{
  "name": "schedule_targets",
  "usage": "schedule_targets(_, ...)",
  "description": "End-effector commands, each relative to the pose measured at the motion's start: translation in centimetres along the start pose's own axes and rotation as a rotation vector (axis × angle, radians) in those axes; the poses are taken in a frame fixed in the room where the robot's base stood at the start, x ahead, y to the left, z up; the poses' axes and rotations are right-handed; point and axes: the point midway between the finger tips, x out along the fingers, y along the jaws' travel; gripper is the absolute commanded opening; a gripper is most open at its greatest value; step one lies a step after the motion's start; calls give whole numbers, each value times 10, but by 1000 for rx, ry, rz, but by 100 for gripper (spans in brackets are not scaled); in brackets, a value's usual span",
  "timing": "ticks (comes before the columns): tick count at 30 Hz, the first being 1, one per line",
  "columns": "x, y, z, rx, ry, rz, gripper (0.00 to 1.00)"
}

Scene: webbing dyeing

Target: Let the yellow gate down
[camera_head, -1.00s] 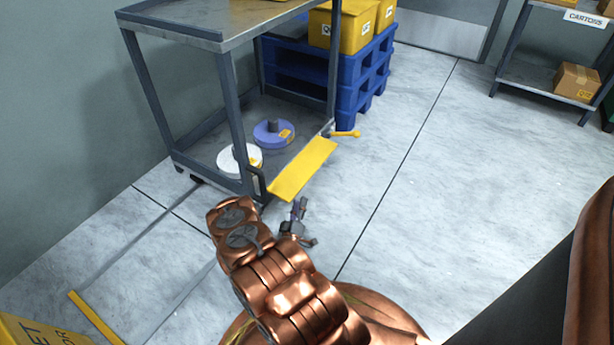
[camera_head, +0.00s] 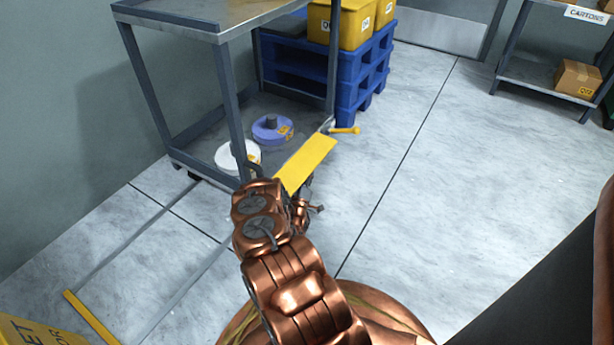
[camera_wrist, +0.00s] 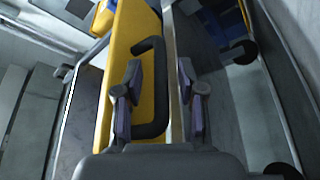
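The yellow gate (camera_head: 308,162) is a flat panel along the near side of the grey cart's lower shelf, between two posts. In the wrist view the gate (camera_wrist: 121,50) carries a dark loop handle (camera_wrist: 163,75). My gripper (camera_wrist: 160,100) is open, with its two fingers on either side of the handle's long bar in that view. I cannot tell how deep the bar lies between them, and no grip shows. In the head view my copper arm hides most of the gripper and the gate's near end. A yellow lever (camera_head: 345,130) sticks out at the gate's far end.
The grey cart (camera_head: 230,90) holds a white reel (camera_head: 232,158) and a purple reel (camera_head: 268,131) on its lower shelf. Blue pallets (camera_head: 352,85) with yellow boxes (camera_head: 340,25) stand behind it. The floor (camera_head: 440,190) to the right is clear.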

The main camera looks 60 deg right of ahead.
Motion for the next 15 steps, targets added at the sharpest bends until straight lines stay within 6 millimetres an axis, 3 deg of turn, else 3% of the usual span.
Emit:
schedule_targets(9, 3, 0, 0, 0, 0, 0, 39)
schedule_targets(15, 3, 0, 0, 0, 0, 0, 20)
